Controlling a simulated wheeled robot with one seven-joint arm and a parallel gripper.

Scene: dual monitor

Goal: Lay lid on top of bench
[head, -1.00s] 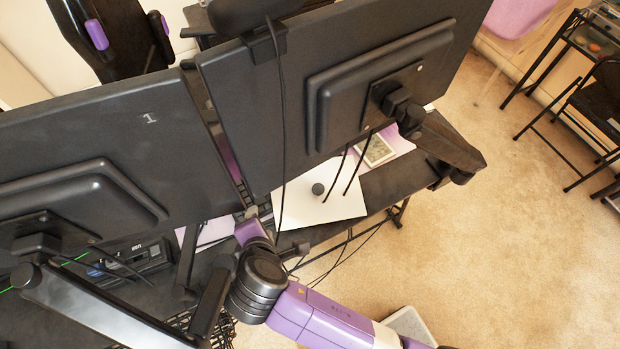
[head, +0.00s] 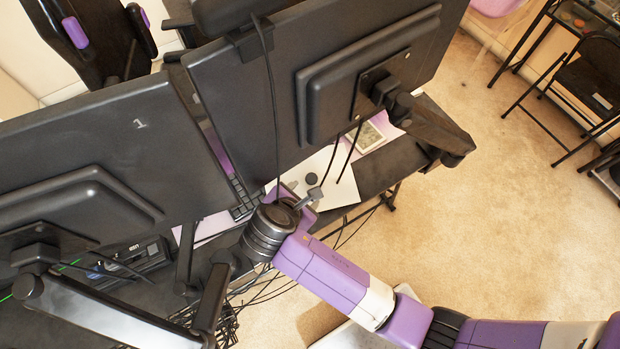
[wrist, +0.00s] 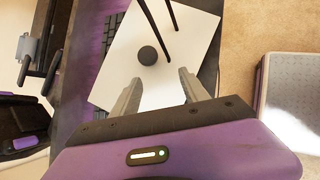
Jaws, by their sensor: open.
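The lid (head: 338,190) looks like a flat white square panel with a round dark knob (head: 311,179) near its middle. It lies on the dark desk behind the right monitor, partly hidden by my arm in the head view. In the wrist view the lid (wrist: 115,75) and its knob (wrist: 147,55) are ahead of my fingers. My gripper (wrist: 158,88) is open and empty, its fingertips over the lid's near part, with the knob just beyond them. What seems to be the bench (wrist: 290,75) is a pale-topped box with a purple side on the floor at right; my arm mostly hides it in the head view.
Two large monitors (head: 105,165) (head: 235,110) stand close to my arm. Two dark cables (wrist: 172,30) hang over the lid near the knob. A small framed device (head: 368,137) and a keyboard (head: 243,200) lie on the desk. Open carpet (head: 490,230) is at the right.

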